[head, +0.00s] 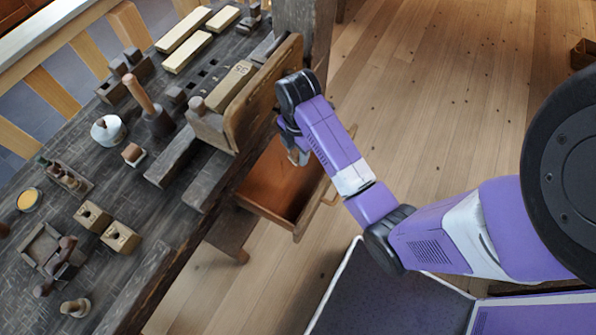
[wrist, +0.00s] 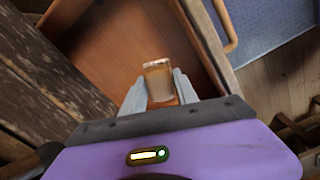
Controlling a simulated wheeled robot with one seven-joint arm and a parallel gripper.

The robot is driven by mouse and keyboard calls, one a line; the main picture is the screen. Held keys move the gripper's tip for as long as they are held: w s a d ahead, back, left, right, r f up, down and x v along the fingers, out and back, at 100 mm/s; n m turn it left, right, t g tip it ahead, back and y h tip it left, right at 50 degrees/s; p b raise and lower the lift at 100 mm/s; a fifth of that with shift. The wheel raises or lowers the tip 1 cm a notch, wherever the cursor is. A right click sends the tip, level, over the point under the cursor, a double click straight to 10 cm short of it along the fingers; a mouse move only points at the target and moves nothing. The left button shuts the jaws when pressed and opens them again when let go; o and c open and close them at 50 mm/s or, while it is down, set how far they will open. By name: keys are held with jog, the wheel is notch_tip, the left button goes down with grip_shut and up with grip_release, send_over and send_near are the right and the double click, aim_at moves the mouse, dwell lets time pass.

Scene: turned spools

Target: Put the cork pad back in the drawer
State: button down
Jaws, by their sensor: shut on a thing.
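My gripper (head: 296,152) hangs over the open wooden drawer (head: 270,208) under the workbench. In the wrist view my gripper (wrist: 158,92) has its two grey fingers shut on a small tan-brown piece (wrist: 157,76), which I take to be the cork pad. It is held between the fingertips, with the reddish-brown drawer floor (wrist: 120,42) behind it. The wrist view does not show clearly how high above the floor it is. In the head view the pad is not clearly made out behind the fingers. The drawer's visible floor looks empty.
The workbench (head: 115,240) with blocks, a mallet and small tools lies to the left. A wooden vise jaw (head: 262,95) stands close beside my gripper. The drawer's front has a curved handle (wrist: 224,22). Wooden floor (head: 440,110) is open to the right.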

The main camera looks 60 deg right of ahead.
aim_at(298, 175)
notch_tip(298, 175, down, 11)
jog(key=shift+r, duration=0.1)
dwell(0.3)
jog(key=shift+f, duration=0.25)
jog(key=c, duration=0.9)
grip_release()
jog(key=shift+c, duration=0.2)
notch_tip(298, 175, up, 12)
jog(key=shift+r, duration=0.2)
